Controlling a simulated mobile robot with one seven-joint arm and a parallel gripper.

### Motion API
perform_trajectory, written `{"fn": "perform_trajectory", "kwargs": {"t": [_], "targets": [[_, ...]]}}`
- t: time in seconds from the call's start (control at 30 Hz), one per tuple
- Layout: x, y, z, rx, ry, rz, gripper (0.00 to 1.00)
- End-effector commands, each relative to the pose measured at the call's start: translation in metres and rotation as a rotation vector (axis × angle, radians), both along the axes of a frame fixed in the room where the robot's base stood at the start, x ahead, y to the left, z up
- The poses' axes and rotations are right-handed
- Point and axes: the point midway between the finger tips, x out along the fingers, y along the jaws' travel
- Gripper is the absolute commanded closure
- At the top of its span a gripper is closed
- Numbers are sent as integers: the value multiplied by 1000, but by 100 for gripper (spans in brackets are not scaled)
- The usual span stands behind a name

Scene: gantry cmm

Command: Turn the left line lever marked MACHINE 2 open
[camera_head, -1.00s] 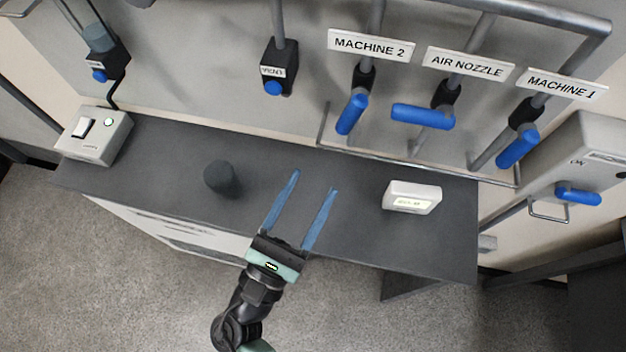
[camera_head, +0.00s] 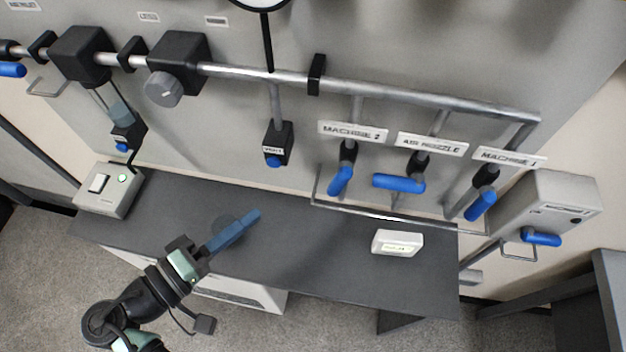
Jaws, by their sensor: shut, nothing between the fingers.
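The MACHINE 2 lever (camera_head: 340,180) is a blue handle on a black valve, under a white MACHINE 2 label (camera_head: 353,132). It hangs down, slightly tilted, roughly in line with its pipe. My gripper (camera_head: 257,214) has blue fingers that lie together, shut and empty. It is over the dark counter, left of and below the lever, and apart from it. The fingers point up and right and partly cover a dark round object (camera_head: 229,229) on the counter.
The AIR NOZZLE lever (camera_head: 398,183) lies crosswise; the MACHINE 1 lever (camera_head: 480,206) hangs along its pipe. A thin metal rail (camera_head: 400,217) runs in front of the levers. A white box (camera_head: 397,243) sits on the counter (camera_head: 300,240). A blue-tipped drain (camera_head: 274,158) hangs left of the lever.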

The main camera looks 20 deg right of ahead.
Motion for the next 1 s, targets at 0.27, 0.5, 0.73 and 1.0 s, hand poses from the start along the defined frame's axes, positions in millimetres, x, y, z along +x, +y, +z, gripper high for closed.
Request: {"fn": "perform_trajectory", "kwargs": {"t": [0.27, 0.5, 0.73, 1.0], "targets": [[15, -39, -2, 0, -1, -9, 100], [35, -86, -9, 0, -1, -8, 100], [27, -116, -17, -1, 0, -3, 100], [23, -127, -23, 1, -4, -3, 100]]}}
